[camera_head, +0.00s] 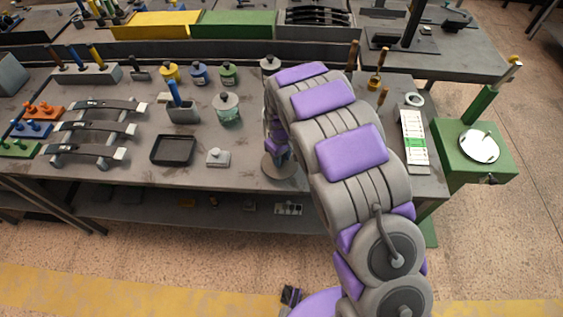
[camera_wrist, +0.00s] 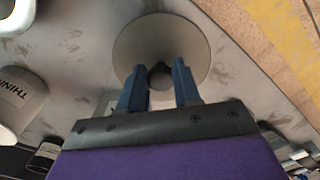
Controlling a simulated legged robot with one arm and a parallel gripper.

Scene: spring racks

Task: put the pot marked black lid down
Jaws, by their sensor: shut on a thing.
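My gripper (camera_wrist: 159,82) has its two blue fingers shut on the dark knob (camera_wrist: 160,75) of a round grey lid (camera_wrist: 160,32). In the head view the lid (camera_head: 281,171) shows as a flat disc under my gripper (camera_head: 279,154), near the front edge of the workbench. The lid is wide and looks roughly level. I cannot tell whether it touches the bench or hangs just above it. A small pot with a dark top (camera_head: 270,64) stands at the back of the bench, partly behind my arm. Its marking is not readable.
Yellow (camera_head: 170,71), blue (camera_head: 200,73) and green (camera_head: 229,73) pots stand behind. A black tray (camera_head: 173,150) and small pale block (camera_head: 218,158) lie left, with bare bench between.

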